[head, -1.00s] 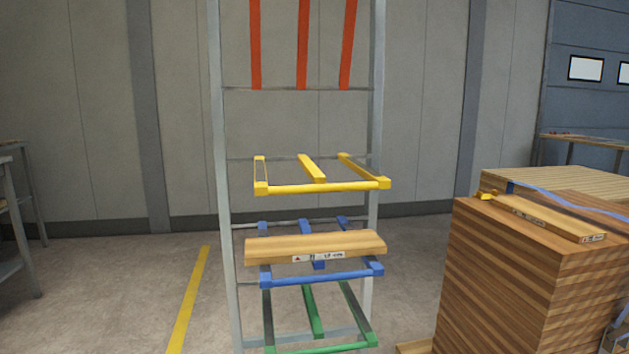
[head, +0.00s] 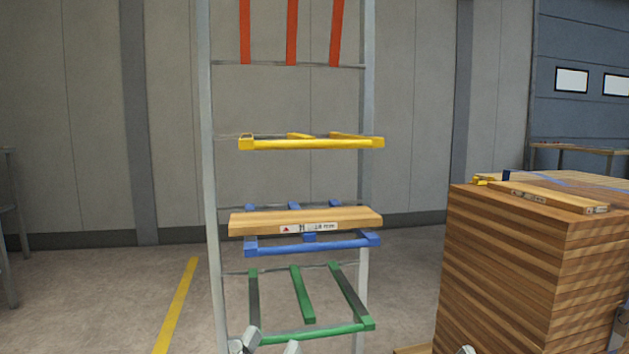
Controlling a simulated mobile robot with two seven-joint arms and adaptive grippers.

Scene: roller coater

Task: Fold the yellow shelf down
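The yellow shelf (head: 310,144) sticks out from the grey upright rack, roughly level and empty, seen almost edge-on. Its front bar faces me and its arms run back to the rack. Two pale fingertips of my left gripper (head: 270,344) show at the bottom edge, apart, with no object seen between them. They are in front of the green shelf's lower bar in the picture, far below the yellow shelf. The rest of this gripper is cut off. A small grey tip (head: 467,350) at the bottom edge may belong to my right gripper; its fingers are not visible.
Red bars (head: 292,30) stand upright at the rack's top. The blue shelf (head: 310,245) holds a wooden board (head: 300,219); the green shelf (head: 302,295) below is empty. A tall wood stack (head: 500,265) stands right.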

